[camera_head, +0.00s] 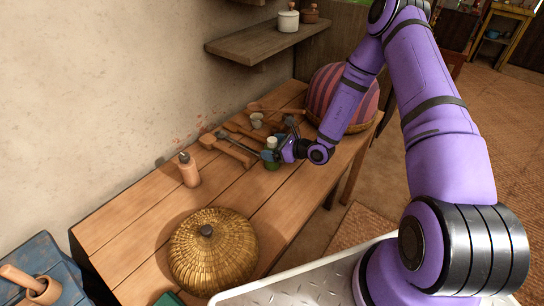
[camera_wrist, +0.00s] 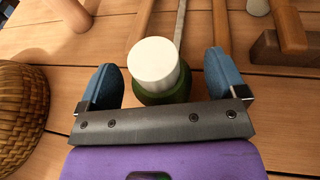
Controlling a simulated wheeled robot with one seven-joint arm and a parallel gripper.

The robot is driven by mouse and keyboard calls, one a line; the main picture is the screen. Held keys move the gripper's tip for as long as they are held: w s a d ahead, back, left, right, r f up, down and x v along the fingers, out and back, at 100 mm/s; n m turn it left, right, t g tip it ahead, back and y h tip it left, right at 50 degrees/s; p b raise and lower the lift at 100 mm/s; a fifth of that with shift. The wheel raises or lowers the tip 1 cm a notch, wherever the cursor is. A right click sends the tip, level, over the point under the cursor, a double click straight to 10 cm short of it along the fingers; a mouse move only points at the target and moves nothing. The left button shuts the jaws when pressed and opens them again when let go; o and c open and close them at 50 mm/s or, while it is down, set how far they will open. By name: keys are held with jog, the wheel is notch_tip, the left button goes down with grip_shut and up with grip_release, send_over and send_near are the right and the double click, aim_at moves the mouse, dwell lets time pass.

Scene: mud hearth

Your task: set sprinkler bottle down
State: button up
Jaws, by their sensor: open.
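The green bottle with a white cap, which I take as the sprinkler bottle (camera_head: 271,165), stands upright on the wooden table (camera_head: 140,225). In the wrist view the bottle (camera_wrist: 158,68) is between the two blue fingers of my gripper (camera_wrist: 160,78). The fingers are open, with a visible gap on each side of it. In the head view my gripper (camera_head: 275,153) is low at the bottle, and its fingers partly cover it.
A woven basket with lid (camera_head: 212,250) stands at the table's near end. A tan bottle with a dark top (camera_head: 188,169) is near the wall. Wooden utensils (camera_head: 225,148) and a small cup (camera_head: 256,120) lie behind the gripper. A striped pink bundle (camera_head: 335,90) sits at the far end.

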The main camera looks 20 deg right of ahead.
jog(key=shift+w+a+f, duration=0.1)
jog(key=shift+w+a, duration=0.05)
jog(key=shift+w, duration=0.05)
jog(key=c, duration=1.1)
jog(key=shift+c, duration=0.2)
jog(key=shift+r, duration=0.9)
notch_tip(320, 180, up, 2)
jog(key=shift+r, duration=0.1)
jog(key=s+d+r, duration=0.1)
jog(key=s+d, duration=0.1)
jog(key=s, duration=0.5)
jog(key=s+d, duration=0.2)
jog(key=s, duration=0.6)
jog(key=m+t+h, duration=0.2)
jog(key=m+h, duration=0.1)
send_near(272, 139)
jog(key=w+d+r, duration=0.2)
jog(key=w+r, duration=0.1)
jog(key=w, duration=0.6)
jog(key=w+r+m+t+h, duration=0.1)
jog(key=w+r+m+h, duration=0.1)
jog(key=r, duration=1.2)
jog(key=shift+w+r+m+t+h, duration=0.15)
jog(key=shift+w+m+t+h, duration=0.15)
jog(key=shift+w+h, duration=0.3)
